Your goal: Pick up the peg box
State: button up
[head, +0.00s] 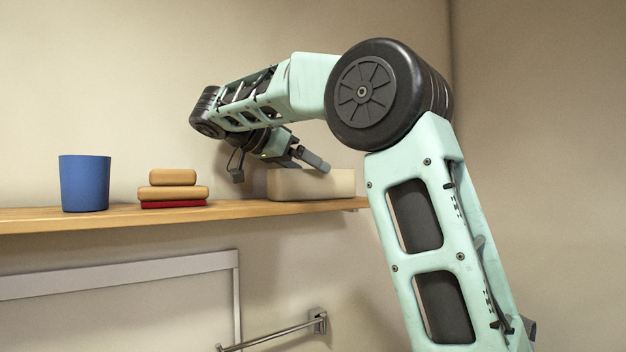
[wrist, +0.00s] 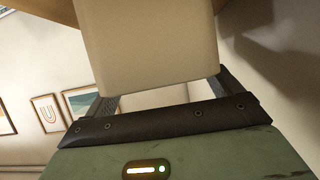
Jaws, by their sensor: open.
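The peg box looks to be the cream, block-shaped box (head: 312,185) at the right end of the wooden shelf in the head view. In the wrist view its plain pale face (wrist: 148,45) fills the top middle. My gripper (head: 318,164) is at the box's upper edge in the head view, with one grey finger showing in front of it. In the wrist view my gripper (wrist: 166,90) is open, with a finger on either side of the box's near end. I cannot tell whether either finger touches it. The box's top and inside are not visible.
The wooden shelf (head: 110,218) also holds a blue cup (head: 85,183) at the left and a small stack of tan blocks (head: 173,193) on a red piece (head: 173,204). A metal rail (head: 270,337) is below. The wall is close behind. Framed pictures (wrist: 47,113) hang in the wrist view.

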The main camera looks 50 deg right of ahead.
jog(key=shift+s+d+f, duration=0.1)
jog(key=shift+d+f, duration=0.2)
jog(key=shift+d, duration=0.15)
jog(key=c, duration=1.2)
jog(key=shift+c, duration=0.2)
